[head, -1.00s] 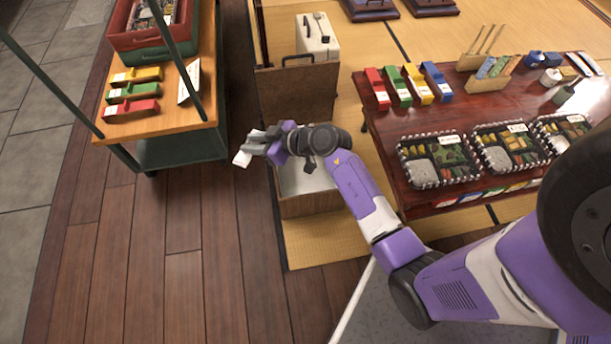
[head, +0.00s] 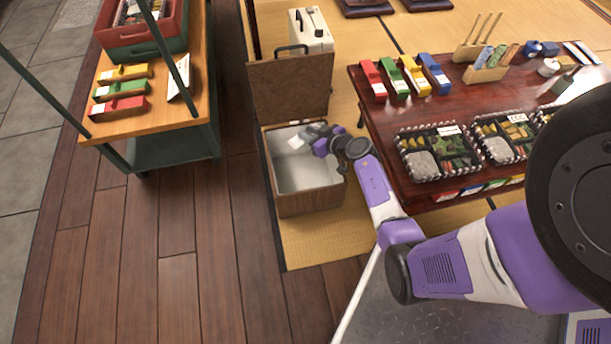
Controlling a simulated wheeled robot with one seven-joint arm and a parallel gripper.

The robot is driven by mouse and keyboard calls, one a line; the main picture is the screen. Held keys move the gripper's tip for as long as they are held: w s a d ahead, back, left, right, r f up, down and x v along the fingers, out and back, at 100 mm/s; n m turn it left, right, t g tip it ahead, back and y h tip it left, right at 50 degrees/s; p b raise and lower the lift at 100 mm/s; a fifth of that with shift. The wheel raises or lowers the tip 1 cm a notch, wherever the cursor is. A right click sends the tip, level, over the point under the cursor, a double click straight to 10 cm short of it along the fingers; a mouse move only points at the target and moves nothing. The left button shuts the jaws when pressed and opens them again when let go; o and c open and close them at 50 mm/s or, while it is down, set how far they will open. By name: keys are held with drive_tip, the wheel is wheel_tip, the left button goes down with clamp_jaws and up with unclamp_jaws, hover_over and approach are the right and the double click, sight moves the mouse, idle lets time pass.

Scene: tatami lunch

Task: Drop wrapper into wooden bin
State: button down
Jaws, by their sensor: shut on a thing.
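The wooden bin (head: 308,202) stands on the tatami left of the low table, with its lid (head: 290,88) raised at the back and a pale inside. My gripper (head: 312,140) is over the bin's opening, reaching in from the right. It is shut on a small white wrapper (head: 295,142), which shows at its left end above the opening. The fingertips are small in this view, and part of the wrapper is hidden by them.
The low red-brown table (head: 392,158) with bento boxes (head: 437,152) and coloured packs (head: 402,76) stands to the right. A wooden cart (head: 150,128) stands at the left. A white case (head: 309,30) is behind the bin lid. The plank floor between is clear.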

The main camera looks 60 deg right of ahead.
drive_tip(key=shift+f+b, duration=2)
drive_tip(key=shift+b, duration=0.7)
drive_tip(key=c, duration=1.1)
unclamp_jaws()
drive_tip(key=shift+o, duration=0.2)
drive_tip(key=shift+r, duration=0.1)
drive_tip(key=p+v, duration=0.5)
drive_tip(key=v, duration=0.2)
drive_tip(key=shift+s, duration=0.35)
drive_tip(key=shift+a+r, duration=0.1)
